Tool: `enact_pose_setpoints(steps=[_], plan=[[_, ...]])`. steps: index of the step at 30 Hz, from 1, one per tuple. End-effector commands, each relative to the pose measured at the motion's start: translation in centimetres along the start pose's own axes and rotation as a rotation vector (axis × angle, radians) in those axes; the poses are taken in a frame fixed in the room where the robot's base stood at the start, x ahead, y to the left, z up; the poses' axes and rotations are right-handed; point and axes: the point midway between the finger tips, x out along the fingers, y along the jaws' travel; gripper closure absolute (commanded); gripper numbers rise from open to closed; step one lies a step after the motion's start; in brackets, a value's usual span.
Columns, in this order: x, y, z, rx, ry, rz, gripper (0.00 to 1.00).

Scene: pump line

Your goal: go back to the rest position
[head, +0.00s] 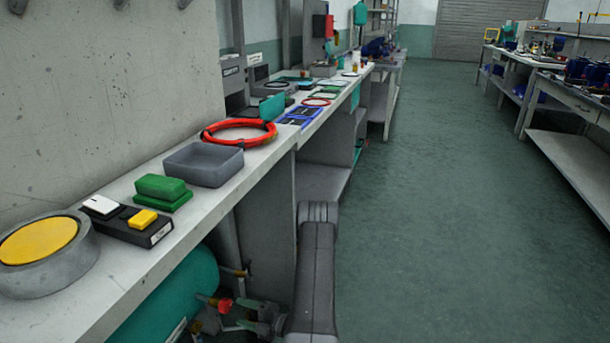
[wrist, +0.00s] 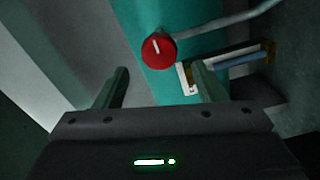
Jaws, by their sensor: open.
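My gripper (wrist: 160,84) shows in the wrist view with its two fingers well apart and nothing between them. A red round knob (wrist: 159,50) with a white mark is beyond the fingertips, apart from them, in front of a teal surface (wrist: 150,18). In the head view my gripper (head: 240,315) is low at the bottom, beside the workbench and below its top. Its fingers point left toward the teal tank (head: 175,300) and a red fitting (head: 223,304). My dark arm hangs down along the bench's front side. No rest position is marked in view.
The workbench (head: 125,290) carries a round grey base with a yellow top (head: 38,241), a green block (head: 161,188), a grey tray (head: 203,165) and a red ring (head: 240,132). Pipes (wrist: 225,30) run beside the knob. Open floor (head: 430,220) lies right.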

Motion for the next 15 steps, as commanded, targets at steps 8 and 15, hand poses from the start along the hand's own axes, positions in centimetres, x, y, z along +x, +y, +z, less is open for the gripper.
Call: enact_pose_setpoints(steps=[8, 15], plan=[[5.6, -0.2, 0.0, -0.004, 0.004, 0.001, 0.36], [9.3, 0.0, 0.0, -0.036, 0.0, 0.001, 0.36]])
